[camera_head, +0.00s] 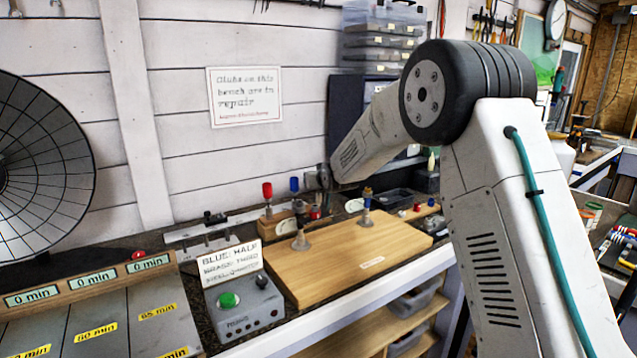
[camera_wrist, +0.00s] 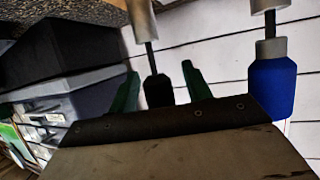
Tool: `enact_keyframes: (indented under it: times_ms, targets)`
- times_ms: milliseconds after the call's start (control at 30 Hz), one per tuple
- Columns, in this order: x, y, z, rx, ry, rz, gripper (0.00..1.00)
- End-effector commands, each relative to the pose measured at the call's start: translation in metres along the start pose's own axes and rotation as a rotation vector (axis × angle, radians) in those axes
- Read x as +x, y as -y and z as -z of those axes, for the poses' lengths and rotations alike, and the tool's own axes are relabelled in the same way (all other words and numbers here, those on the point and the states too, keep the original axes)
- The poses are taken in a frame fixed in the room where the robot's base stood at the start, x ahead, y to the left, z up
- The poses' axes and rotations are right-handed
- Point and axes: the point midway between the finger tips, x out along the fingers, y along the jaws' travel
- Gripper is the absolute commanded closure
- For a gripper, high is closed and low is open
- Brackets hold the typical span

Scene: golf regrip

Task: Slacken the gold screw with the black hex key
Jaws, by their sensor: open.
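In the wrist view, a black-handled hex key (camera_wrist: 157,90) stands between the green fingertips of my gripper (camera_wrist: 160,72). The fingers are open, with a gap on each side of the handle. Its thin dark shaft runs into a pale, rounded holder. In the head view my gripper shows small and dark at the end of the arm, above the back of the bench. A small gold-coloured piece (camera_head: 367,192), seemingly the gold screw, tops the right stand on the wooden board. It is too small to make out exactly.
A blue-handled tool (camera_wrist: 272,85) hangs beside the black one. A red-handled tool (camera_head: 267,191) stands at the back left. A second stand (camera_head: 300,240) is on the wooden board (camera_head: 345,265). A grey box with a green button (camera_head: 228,299) sits at the board's left.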

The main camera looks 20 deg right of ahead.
Motion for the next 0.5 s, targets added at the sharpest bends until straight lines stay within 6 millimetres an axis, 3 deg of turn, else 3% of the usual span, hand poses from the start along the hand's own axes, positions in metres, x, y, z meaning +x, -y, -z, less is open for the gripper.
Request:
enact_keyframes:
  times_ms: [133,167,300,333,500]
  targets:
    - [-0.0004,-0.0001,0.0002,0.000,0.000,0.000,0.51]
    - [-0.0004,-0.0001,0.0002,0.000,0.000,0.000,0.56]
    - [-0.0006,0.0000,0.0002,0.000,0.000,0.000,0.95]
    - [-0.0006,0.0000,0.0002,0.000,0.000,0.000,1.00]
    - [-0.0007,0.0001,0.0005,0.000,0.000,0.000,1.00]
